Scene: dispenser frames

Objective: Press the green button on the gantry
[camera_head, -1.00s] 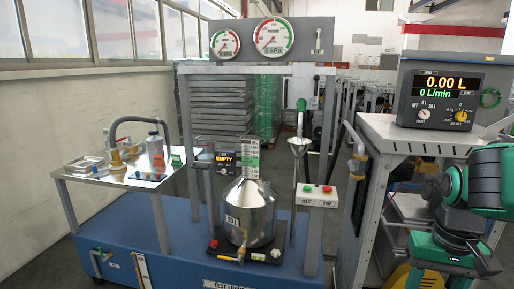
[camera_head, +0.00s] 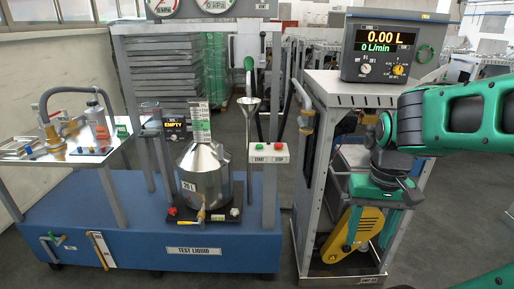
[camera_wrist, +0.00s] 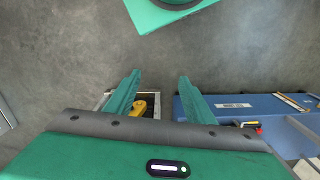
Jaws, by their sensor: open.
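The green button (camera_head: 259,145) sits on a small white box (camera_head: 268,153) on an upright post of the gantry (camera_head: 275,100). A red button (camera_head: 279,146) is to its right, and the labels below read START and STOP. My gripper (camera_head: 388,190) hangs at the right, in front of the grey cart, apart from the button box. In the wrist view its two green fingers (camera_wrist: 159,88) are spread with nothing between them. The button is not seen in the wrist view.
The grey cart (camera_head: 350,90) with a flow meter (camera_head: 392,48) stands right of the gantry. Floor in front is clear.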

